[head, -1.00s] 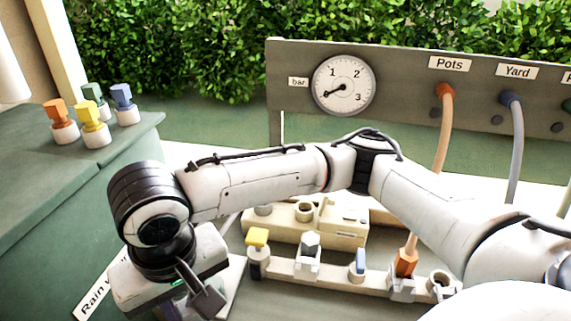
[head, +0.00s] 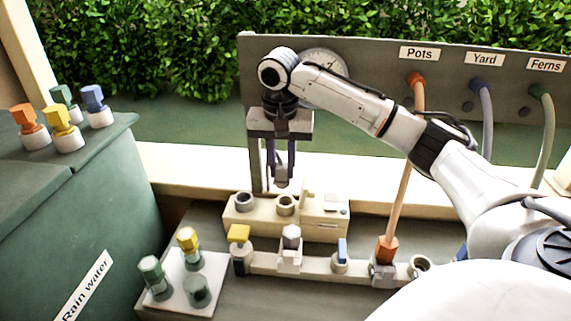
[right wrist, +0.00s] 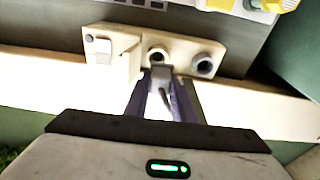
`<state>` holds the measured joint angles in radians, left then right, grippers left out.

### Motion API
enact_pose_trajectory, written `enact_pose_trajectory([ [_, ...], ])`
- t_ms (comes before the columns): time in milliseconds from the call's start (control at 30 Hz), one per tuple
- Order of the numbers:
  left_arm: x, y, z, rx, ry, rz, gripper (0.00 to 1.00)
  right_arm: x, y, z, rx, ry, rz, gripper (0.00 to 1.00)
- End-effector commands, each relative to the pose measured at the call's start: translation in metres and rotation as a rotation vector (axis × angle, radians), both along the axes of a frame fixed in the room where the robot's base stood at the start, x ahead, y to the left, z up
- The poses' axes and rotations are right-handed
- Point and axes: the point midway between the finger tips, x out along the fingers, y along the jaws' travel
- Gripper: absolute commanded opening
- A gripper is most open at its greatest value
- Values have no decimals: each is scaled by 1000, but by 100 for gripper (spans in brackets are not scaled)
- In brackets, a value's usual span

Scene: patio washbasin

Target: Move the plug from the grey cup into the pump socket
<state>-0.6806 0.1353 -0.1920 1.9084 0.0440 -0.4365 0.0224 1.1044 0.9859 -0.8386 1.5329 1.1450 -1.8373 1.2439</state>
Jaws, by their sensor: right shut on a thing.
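My right gripper (head: 281,180) points down and is shut on a grey plug (head: 281,178), held in the air above and behind the beige pump block (head: 316,228). The plug also shows between the fingers in the right wrist view (right wrist: 161,76). The pump has two round openings: a left socket (head: 244,201) and a right socket (head: 286,204). In the head view, the plug is over the right socket's side, apart from it. An empty greyish cup (head: 198,291) stands on the pale tray (head: 212,262) at lower left. My left gripper is not in view.
The tray also holds a green plug (head: 150,268) and a yellow plug (head: 188,238). A valve rail (head: 265,264) runs before the pump; an orange hose (head: 404,190) rises from it. A green rain water tank (head: 60,220) stands left, with several coloured plugs on top.

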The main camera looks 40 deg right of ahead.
Motion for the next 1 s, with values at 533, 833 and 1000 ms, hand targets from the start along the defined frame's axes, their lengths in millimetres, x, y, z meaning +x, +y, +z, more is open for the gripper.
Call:
enact_pose_trajectory([
  [533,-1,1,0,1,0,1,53,-2,-11,-37,-2,3,-21,0],
  [833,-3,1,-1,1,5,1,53,-2,-10,-56,-2,1,-21,0],
  [1000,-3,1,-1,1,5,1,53,-1,-10,-57,-2,1,-21,0],
])
